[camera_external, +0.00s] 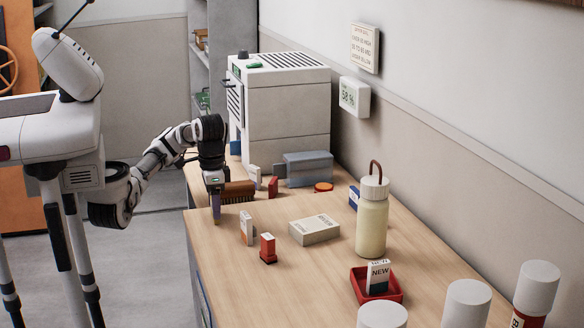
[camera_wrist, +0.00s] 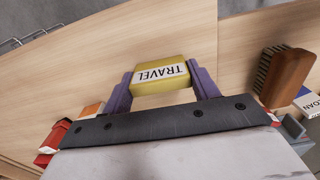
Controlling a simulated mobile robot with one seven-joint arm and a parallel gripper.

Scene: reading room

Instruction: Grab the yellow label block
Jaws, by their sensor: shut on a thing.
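The yellow label block (camera_wrist: 160,76) has a white label reading "TRAVEL" and sits between the two purple fingers of my gripper (camera_wrist: 162,88) in the wrist view. The fingers press on its two ends. In the external view my gripper (camera_external: 216,208) points down near the left edge of the wooden table. Only a small yellowish bit of the block shows there, low between the fingers. I cannot tell whether the block touches the table.
A brown brush (camera_external: 239,192) stands just right of my gripper. A white-and-orange block (camera_external: 246,228), a red block (camera_external: 267,248) and a white box (camera_external: 314,230) stand nearer. A bottle (camera_external: 371,222) and a red tray (camera_external: 388,296) are to the right. A large grey machine (camera_external: 290,112) stands behind.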

